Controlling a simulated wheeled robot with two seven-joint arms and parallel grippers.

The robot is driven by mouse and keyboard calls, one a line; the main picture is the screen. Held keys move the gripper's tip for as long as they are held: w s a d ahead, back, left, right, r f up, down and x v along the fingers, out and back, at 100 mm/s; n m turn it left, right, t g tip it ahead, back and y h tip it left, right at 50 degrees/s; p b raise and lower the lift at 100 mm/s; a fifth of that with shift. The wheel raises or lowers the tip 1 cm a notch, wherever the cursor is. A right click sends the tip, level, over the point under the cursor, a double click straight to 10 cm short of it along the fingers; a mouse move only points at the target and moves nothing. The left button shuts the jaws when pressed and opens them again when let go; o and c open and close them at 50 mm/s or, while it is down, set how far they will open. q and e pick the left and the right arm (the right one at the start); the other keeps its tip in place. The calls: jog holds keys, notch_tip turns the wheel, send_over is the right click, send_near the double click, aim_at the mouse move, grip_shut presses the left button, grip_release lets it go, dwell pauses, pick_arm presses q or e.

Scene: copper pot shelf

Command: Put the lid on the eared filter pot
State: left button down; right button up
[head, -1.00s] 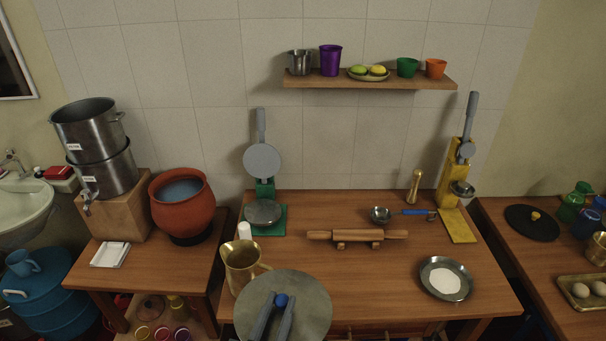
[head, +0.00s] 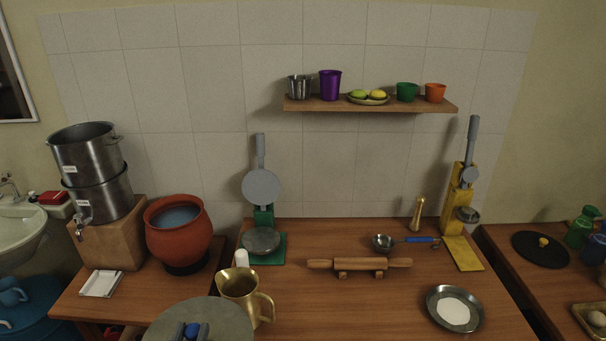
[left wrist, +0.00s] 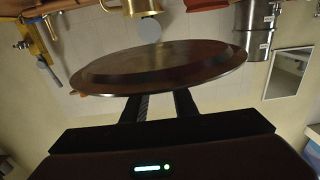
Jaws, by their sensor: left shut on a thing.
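The eared filter pot (head: 82,158) is the upper of two stacked steel vessels on a wooden block at the left. Its top is open, and an ear shows on its right side. A round grey lid (head: 218,314) with a blue knob is at the bottom of the head view. My left gripper (head: 193,333) is shut on the knob and holds the lid up, in front of and right of the pot, apart from it. In the left wrist view the lid (left wrist: 160,68) spans the middle above the fingers (left wrist: 155,105), and the steel vessels (left wrist: 256,25) show at upper right. My right gripper is out of view.
A brass jug (head: 240,292) stands close by the lid's right edge. A clay pot (head: 179,240) stands between the lid and the filter stack. A white dish (head: 101,284) lies before the wooden block. A black lid (head: 535,248) with a yellow knob lies at far right.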

pick_arm(q)
notch_tip(320, 180, down, 5)
jog(key=b, duration=0.3)
jog(key=shift+b, duration=0.35)
jog(key=shift+w+a, duration=0.1)
dwell(0.7)
